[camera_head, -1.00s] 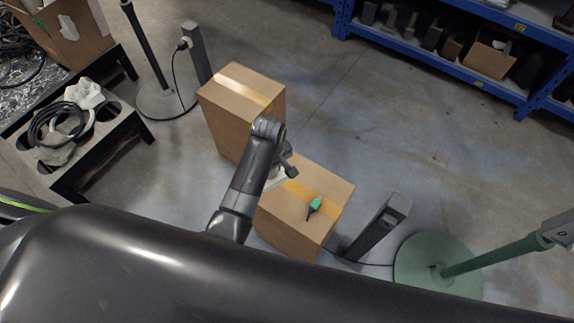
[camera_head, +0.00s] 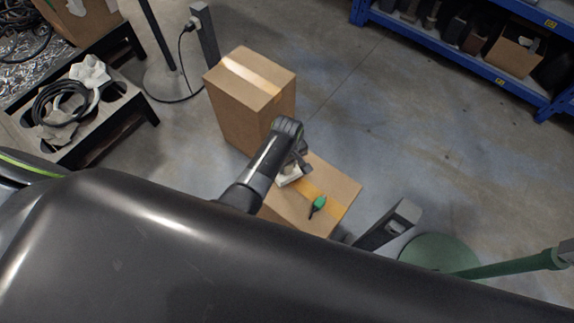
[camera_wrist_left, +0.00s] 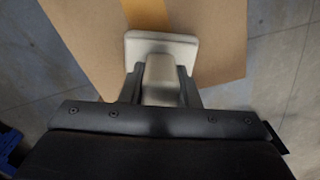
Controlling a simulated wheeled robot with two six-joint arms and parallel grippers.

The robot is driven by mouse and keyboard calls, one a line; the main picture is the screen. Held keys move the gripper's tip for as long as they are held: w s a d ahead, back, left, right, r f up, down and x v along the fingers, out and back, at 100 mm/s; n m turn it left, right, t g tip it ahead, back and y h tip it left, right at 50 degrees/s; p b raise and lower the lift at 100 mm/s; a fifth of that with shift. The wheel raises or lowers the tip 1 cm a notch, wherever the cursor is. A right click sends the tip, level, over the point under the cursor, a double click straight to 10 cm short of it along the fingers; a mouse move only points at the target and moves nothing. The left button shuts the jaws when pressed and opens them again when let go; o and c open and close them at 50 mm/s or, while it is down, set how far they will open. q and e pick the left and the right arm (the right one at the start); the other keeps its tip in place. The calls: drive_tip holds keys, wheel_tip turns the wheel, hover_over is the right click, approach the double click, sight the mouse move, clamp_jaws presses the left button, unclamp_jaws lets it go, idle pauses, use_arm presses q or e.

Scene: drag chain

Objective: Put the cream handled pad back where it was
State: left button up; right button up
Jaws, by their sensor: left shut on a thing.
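The cream handled pad (camera_wrist_left: 160,44) is a pale block-shaped handle on a flat, rounded plate. In the left wrist view my left gripper (camera_wrist_left: 160,92) is shut on its handle, one finger on each side. In the head view the pad (camera_head: 289,175) shows partly under my left gripper (camera_head: 297,166), over the top of the lower cardboard box (camera_head: 335,187), near its tape strip. Whether the pad touches the box top I cannot tell. A green-handled tool (camera_head: 318,204) lies on the same box top, to the right of the pad. My right gripper is not in view.
A taller cardboard box (camera_head: 240,95) stands behind and left of the lower one. Grey posts (camera_head: 390,222) and a green round base (camera_head: 440,253) stand to the right. A bench (camera_head: 100,110) with coiled cable is at the left. Blue shelving (camera_head: 470,65) is at the upper right.

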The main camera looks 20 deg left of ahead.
use_arm(q)
drive_tip(key=shift+f, duration=0.2)
drive_tip(key=o, duration=0.9)
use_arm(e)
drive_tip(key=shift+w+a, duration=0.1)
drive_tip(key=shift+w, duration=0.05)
use_arm(q)
drive_tip(key=shift+r, duration=0.5)
wheel_tip(320, 180, up, 11)
drive_tip(key=p, duration=0.2)
drive_tip(key=shift+p, duration=0.3)
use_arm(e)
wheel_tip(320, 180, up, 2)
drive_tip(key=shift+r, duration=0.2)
